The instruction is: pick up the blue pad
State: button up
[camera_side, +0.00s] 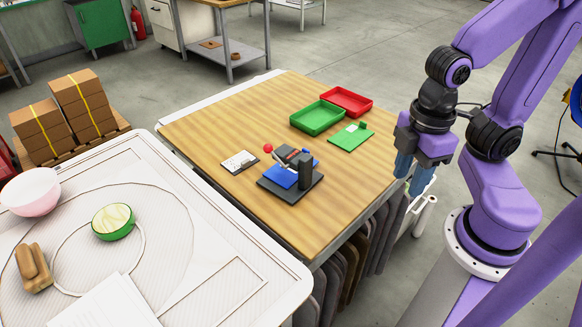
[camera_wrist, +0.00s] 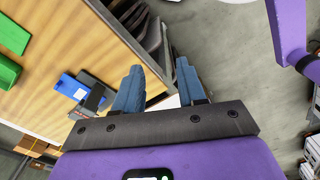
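The blue pad (camera_side: 281,178) lies on the dark base of a small fixture (camera_side: 305,172) with a red ball-ended lever, on the wooden table. The fixture's dark arm and post cover part of the pad. In the wrist view the blue pad (camera_wrist: 68,84) shows left of my fingers, partly hidden by the dark fixture (camera_wrist: 95,97). My gripper (camera_side: 411,180) is over the table's right edge, well right of the pad and apart from it. In the wrist view my gripper (camera_wrist: 160,67) has its two blue-grey fingers spread, with nothing between them.
On the wooden table (camera_side: 215,130), a green tray (camera_side: 318,117) and a red tray (camera_side: 346,101) stand behind the fixture. A green board (camera_side: 350,136) lies nearer my gripper. The table's front and right parts are clear.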

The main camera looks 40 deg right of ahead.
jog(key=w+a+r+m+g+h, duration=0.1)
jog(key=w+a+r+m, duration=0.15)
jog(key=w, duration=0.75)
jog(key=w+a+r+m+g+h, duration=0.1)
jog(key=w+a+r+m, duration=0.15)
jog(key=w, duration=0.75)
jog(key=w+d+f+m+g+y, duration=0.1)
jog(key=w+d+m, duration=0.2)
jog(key=w+d, duration=0.4)
jog(key=w+d+f+m+g, duration=0.2)
jog(key=w+d+m, duration=0.15)
jog(key=w, duration=0.65)
send_over(307, 150)
jog(key=w, duration=0.2)
notch_tip(307, 150, down, 11)
jog(key=shift+w+x, duration=0.15)
jog(key=shift+x, duration=1.15)
jog(key=shift+w+x, duration=0.1)
jog(key=shift+x, duration=1.2)
jog(key=shift+a+f, duration=0.15)
jog(key=shift+a, duration=0.05)
jog(key=shift+c, duration=0.3)
